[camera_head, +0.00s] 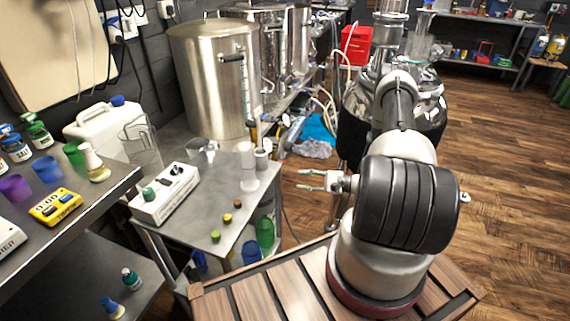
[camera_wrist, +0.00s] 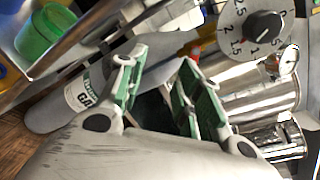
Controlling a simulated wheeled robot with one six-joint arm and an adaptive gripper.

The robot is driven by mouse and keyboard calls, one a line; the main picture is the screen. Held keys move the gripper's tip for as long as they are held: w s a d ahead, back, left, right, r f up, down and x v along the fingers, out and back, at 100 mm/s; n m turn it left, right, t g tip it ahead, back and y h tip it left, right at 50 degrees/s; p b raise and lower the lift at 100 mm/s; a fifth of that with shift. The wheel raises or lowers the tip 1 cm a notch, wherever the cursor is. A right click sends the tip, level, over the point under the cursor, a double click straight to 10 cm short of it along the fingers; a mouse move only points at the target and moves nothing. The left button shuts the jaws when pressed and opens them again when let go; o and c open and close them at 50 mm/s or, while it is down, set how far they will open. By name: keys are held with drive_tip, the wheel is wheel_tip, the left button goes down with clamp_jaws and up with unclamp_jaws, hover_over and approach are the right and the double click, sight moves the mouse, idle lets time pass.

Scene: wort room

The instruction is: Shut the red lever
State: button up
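My gripper (camera_head: 306,181) extends left from my arm in the head view, in the air just right of the small steel table. Its two fingers are apart and nothing shows between them. In the wrist view the gripper (camera_wrist: 155,80) shows two green-padded fingers spread open. A small red and yellow piece (camera_wrist: 205,44) shows behind the right finger in the wrist view, partly hidden; I cannot tell whether it is the red lever. No red lever can be made out clearly in the head view.
A steel table (camera_head: 228,196) holds a white control box (camera_head: 165,194) and small cups. Large steel kettles (camera_head: 215,80) stand behind it. Wooden floor at right is open.

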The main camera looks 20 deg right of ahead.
sight(284, 163)
drive_tip(key=w+a+r, duration=0.1)
drive_tip(key=w, duration=0.2)
drive_tip(key=w+a+n+t, duration=0.1)
drive_tip(key=w, duration=0.2)
drive_tip(key=w+a+r+t, duration=0.1)
drive_tip(key=w, duration=0.2)
drive_tip(key=shift+a+r, duration=0.35)
clamp_jaws()
